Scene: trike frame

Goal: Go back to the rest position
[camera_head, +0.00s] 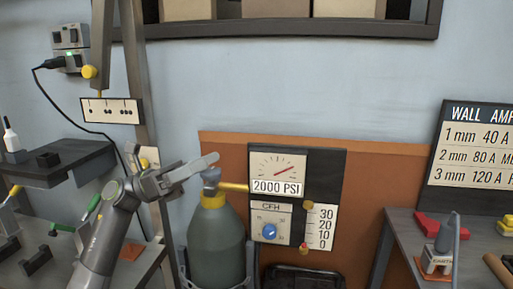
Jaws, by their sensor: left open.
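My left arm comes in from the lower left, and my left gripper (196,168) is near the top of a grey-green gas cylinder (216,246). Its jaws are open and nothing shows between them. A gauge panel (326,173) reading 2000 PSI, with a CFH dial (269,232) and a flow scale, stands right of the cylinder. My right gripper is not in view.
A dark shelf (65,165) with a small bottle (11,136) is at left. A workbench (401,226) at right holds a clamp (438,258) and red parts (430,225). A wall chart (480,150) stands above it. An overhead shelf (300,28) crosses the top.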

